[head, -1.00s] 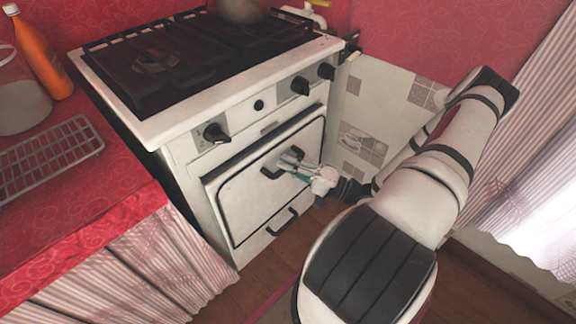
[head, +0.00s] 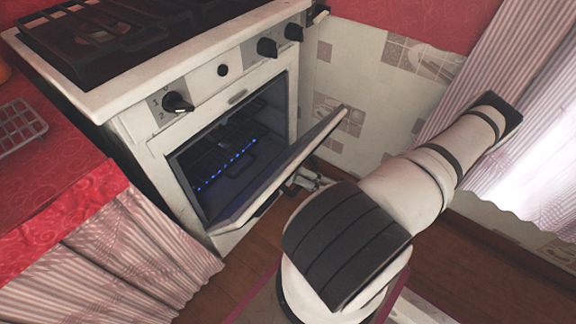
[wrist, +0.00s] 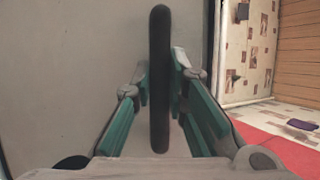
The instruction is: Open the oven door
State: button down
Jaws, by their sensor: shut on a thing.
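The white oven door (head: 285,165) is tilted outward and down from the stove (head: 150,130), so it stands part open. The dark oven cavity (head: 225,150) shows behind it, with a row of blue flames inside. My gripper (wrist: 159,80) is shut on the black door handle (wrist: 159,30), which stands upright between the green-sided fingers in the wrist view, with the pale door face behind it. In the head view my gripper (head: 305,180) shows only partly, at the outer side of the door. The handle is mostly hidden there by the door.
Black knobs (head: 177,102) line the stove front above the opening. A red-covered counter (head: 60,190) with a striped curtain (head: 120,260) stands at left. A tiled wall (head: 345,70) is close at right. Brown wooden floor (head: 225,290) shows below the door.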

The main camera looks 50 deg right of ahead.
jog(key=s+f+b, duration=0.2)
jog(key=s+f, duration=0.2)
jog(key=f, duration=0.2)
jog(key=shift+s+b, duration=0.2)
jog(key=shift+b, duration=0.2)
jog(key=shift+d, duration=0.1)
jog(key=c, duration=1.6)
grip_release()
jog(key=shift+r, duration=0.1)
jog(key=shift+o, duration=0.2)
